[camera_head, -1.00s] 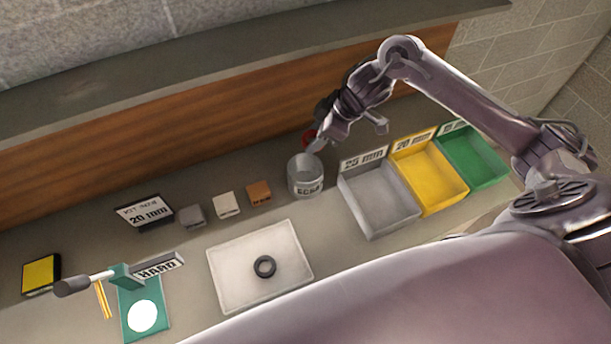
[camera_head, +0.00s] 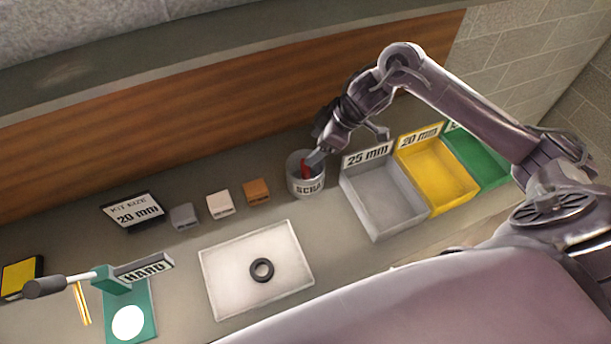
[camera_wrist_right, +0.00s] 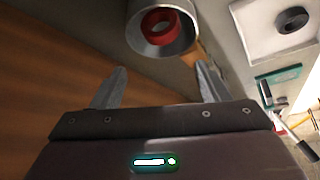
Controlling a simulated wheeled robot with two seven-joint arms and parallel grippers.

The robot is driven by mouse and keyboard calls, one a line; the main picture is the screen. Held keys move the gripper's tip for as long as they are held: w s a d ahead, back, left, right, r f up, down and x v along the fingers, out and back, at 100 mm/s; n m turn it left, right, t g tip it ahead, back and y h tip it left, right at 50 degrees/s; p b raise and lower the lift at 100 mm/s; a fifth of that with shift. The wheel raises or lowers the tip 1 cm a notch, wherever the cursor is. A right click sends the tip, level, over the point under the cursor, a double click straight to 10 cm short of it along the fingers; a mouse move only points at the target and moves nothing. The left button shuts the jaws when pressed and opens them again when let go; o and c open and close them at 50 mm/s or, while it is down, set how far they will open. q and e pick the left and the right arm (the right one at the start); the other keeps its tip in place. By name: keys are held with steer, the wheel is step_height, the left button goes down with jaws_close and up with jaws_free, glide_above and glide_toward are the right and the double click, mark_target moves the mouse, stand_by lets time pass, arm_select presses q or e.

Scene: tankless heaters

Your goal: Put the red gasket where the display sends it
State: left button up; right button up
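The red gasket (camera_head: 305,171) is inside the mouth of the grey scrap can (camera_head: 307,188); it shows as a whole ring in the right wrist view (camera_wrist_right: 160,27). My right gripper (camera_head: 319,157) is just above the can's right rim. In the right wrist view its two fingers (camera_wrist_right: 161,77) are spread with nothing between them. The display (camera_head: 134,211) reads "KIT SIZE 20 mm". A grey bin (camera_head: 386,211) labelled 25 mm, a yellow bin (camera_head: 446,185) labelled 20 mm and a green bin (camera_head: 487,160), its label partly hidden, stand right of the can. My left gripper is out of view.
A white tray (camera_head: 222,293) with a black ring (camera_head: 262,270) lies in front. Grey, white and orange blocks (camera_head: 257,191) stand left of the can. A green stand (camera_head: 141,298) with a "HARD" sign and a yellow-black block (camera_head: 20,277) are at left.

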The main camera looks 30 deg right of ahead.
steer(key=shift+o, duration=0.3)
steer(key=b+v, duration=0.2)
steer(key=v, duration=0.5)
steer(key=shift+d+r, duration=0.15)
steer(key=shift+r, duration=0.15)
steer(key=shift+s, duration=0.1)
